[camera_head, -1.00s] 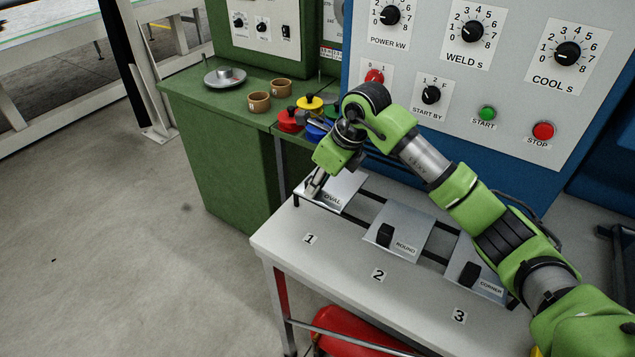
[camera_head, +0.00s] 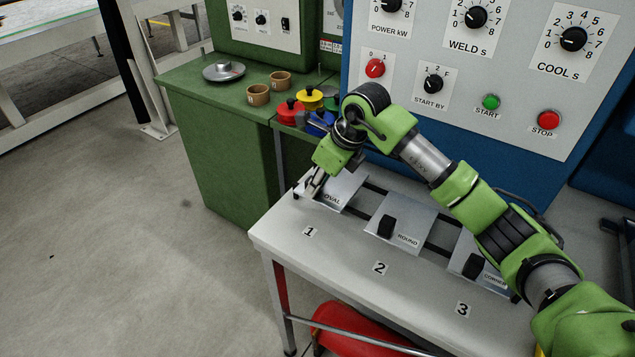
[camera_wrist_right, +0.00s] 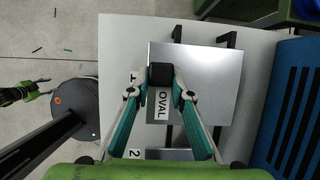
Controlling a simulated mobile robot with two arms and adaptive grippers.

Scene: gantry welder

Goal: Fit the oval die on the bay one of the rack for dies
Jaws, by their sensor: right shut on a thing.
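The oval die is a flat silvery plate (camera_head: 347,187) with an OVAL label and a black block handle. My right gripper (camera_head: 316,184) is shut on that handle. In the right wrist view, the fingertips (camera_wrist_right: 160,80) press the block from both sides, with the plate (camera_wrist_right: 210,75) beneath. The plate is over bay one of the rack, whose dark rails (camera_head: 375,188) run beside the number 1 (camera_head: 309,231). I cannot tell whether it rests on the rails. My left gripper (camera_wrist_right: 38,88) shows small at the left of the right wrist view; its fingers are unclear.
The round die (camera_head: 402,213) lies at number 2 and the corner die (camera_head: 467,245) at number 3. A blue control panel (camera_head: 500,160) stands behind the pale bench (camera_head: 345,270). Colored pots (camera_head: 290,112) stand on the green cabinet at the back. The bench's front strip is clear.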

